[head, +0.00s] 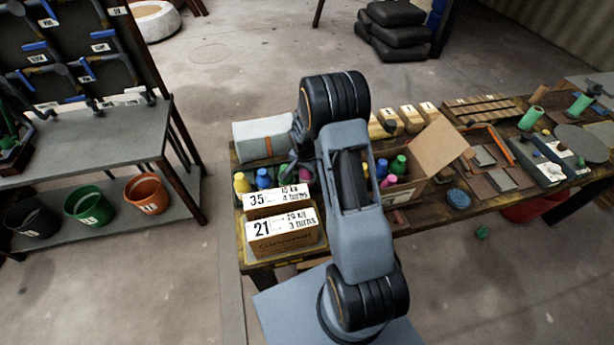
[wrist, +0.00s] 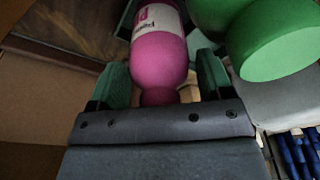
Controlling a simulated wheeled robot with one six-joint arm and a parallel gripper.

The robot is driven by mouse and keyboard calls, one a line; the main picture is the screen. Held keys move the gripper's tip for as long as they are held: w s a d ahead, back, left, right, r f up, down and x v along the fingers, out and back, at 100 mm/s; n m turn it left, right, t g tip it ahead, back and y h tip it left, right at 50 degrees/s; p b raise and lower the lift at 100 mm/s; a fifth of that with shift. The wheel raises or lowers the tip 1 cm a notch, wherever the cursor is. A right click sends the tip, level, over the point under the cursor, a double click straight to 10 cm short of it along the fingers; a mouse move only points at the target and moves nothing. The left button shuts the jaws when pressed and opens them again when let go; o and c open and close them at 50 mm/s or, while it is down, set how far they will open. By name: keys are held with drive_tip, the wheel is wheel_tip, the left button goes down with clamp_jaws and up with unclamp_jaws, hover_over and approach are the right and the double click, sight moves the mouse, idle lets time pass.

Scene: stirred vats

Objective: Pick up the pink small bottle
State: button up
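The pink bottle (wrist: 160,60) has a white label with dark and pink print. In the wrist view its narrow end points toward my palm. My gripper (wrist: 164,80) has its two green fingers on either side of the bottle. A thin gap shows at the right finger; contact at the left is unclear. In the head view a pink bottle (head: 305,173) shows partly behind the front boxes, just left of my arm. My gripper (head: 291,166) is over that group, mostly hidden by dark wrist parts and my arm.
A large green bottle (wrist: 270,40) stands close right of my gripper. Yellow (head: 241,183) and blue (head: 263,178) bottles stand left of it. Two labelled boxes (head: 283,236) are in front. An open cardboard box (head: 405,192) with more bottles is to the right.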

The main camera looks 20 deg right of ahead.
drive_tip(key=c, duration=0.8)
drive_tip(key=shift+r, duration=0.1)
drive_tip(key=shift+c, duration=0.2)
